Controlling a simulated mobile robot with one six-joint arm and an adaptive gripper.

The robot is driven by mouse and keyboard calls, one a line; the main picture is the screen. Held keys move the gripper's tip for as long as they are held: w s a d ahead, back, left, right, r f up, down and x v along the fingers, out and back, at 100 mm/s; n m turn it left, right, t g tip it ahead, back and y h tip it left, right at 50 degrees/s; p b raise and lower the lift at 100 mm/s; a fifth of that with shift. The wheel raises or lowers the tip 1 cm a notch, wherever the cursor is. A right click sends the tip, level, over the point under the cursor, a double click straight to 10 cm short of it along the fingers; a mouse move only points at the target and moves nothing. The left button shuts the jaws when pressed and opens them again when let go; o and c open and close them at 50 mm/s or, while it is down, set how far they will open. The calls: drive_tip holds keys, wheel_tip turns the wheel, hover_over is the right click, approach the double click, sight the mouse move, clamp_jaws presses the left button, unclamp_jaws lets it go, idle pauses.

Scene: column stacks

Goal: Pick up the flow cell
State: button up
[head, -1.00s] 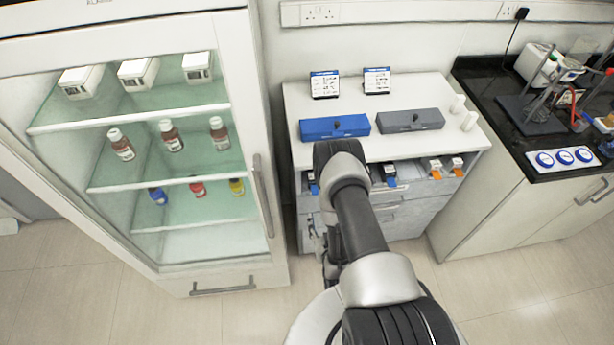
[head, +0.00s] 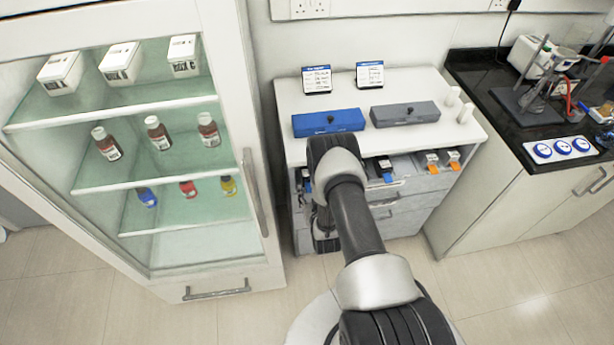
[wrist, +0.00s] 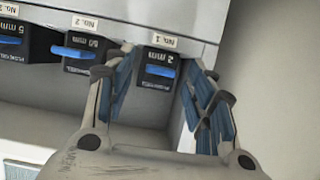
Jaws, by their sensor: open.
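The wrist view shows a black flow cell (wrist: 159,66) with a blue tab and a "2 mm" marking, in the slot labelled No. 1. My gripper (wrist: 160,60) is open, with one blue-padded finger on each side of this cell. The fingers look apart from it; the depth between them is hard to judge. A second blue-tabbed black cell (wrist: 80,50) sits to the left under No. 2, and a third (wrist: 14,38) under No. 3.
The cells' white cabinet (head: 450,140) carries a blue case (head: 328,122) and a grey case (head: 405,113). Orange-tabbed pieces (head: 432,163) sit farther right in its opening. A glass-fronted fridge (head: 262,200) stands close on the left. A black-topped bench (head: 470,80) is at right.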

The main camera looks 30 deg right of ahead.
drive_tip(key=shift+x, duration=1)
clamp_jaws()
